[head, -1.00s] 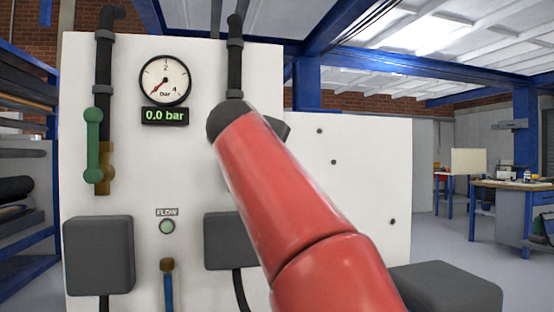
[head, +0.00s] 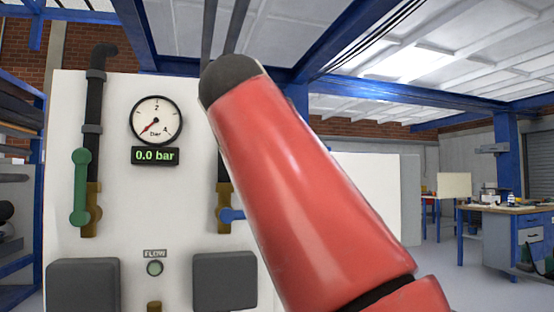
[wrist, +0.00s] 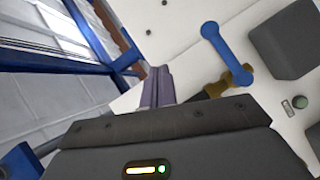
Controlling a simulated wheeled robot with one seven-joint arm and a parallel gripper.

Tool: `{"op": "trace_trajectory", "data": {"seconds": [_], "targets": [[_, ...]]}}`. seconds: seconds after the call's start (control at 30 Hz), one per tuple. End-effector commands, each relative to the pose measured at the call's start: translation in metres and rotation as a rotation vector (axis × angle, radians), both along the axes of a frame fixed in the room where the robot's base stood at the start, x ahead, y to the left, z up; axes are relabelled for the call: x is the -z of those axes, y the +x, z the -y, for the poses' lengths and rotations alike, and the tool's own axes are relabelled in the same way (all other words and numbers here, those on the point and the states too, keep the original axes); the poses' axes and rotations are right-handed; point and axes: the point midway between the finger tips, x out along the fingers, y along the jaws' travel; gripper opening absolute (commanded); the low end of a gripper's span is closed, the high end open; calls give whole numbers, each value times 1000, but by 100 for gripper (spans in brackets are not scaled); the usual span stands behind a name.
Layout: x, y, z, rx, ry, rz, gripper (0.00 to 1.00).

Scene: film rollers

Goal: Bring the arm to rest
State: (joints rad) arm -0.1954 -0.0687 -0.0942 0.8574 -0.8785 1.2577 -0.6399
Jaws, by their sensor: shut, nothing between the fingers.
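My gripper (wrist: 158,80) shows in the wrist view as grey-purple fingers closed together, with nothing between them. It is apart from the blue valve lever (wrist: 228,55), which lies to its right in that view. The gripper is out of sight in the head view, where my red arm reaches up across the middle. In the head view the blue lever (head: 232,215) sticks out sideways from its brass valve, partly hidden behind my arm. The green lever (head: 80,187) stands upright along the left pipe.
The white panel (head: 110,215) carries a gauge (head: 157,120), a display (head: 155,156) reading 0.0 bar, a FLOW lamp (head: 155,268) and two grey boxes (head: 84,285). A workbench (head: 500,208) stands far right, with open floor before it.

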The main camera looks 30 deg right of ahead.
Motion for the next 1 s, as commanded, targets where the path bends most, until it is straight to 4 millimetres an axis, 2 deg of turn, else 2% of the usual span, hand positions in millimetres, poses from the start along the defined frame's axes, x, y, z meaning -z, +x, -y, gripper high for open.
{"op": "trace_trajectory", "data": {"seconds": [0.47,0.57,0.67,0.77,0.87,1.0], "targets": [[1,0,0,0,1,-1,0],[9,1,-1,-13,21,-8,0],[35,3,-5,-44,79,-34,0],[82,2,-15,-89,186,-74,0],[141,-6,-28,-125,323,-120,0],[231,-30,-50,-135,533,-181,0]]}}
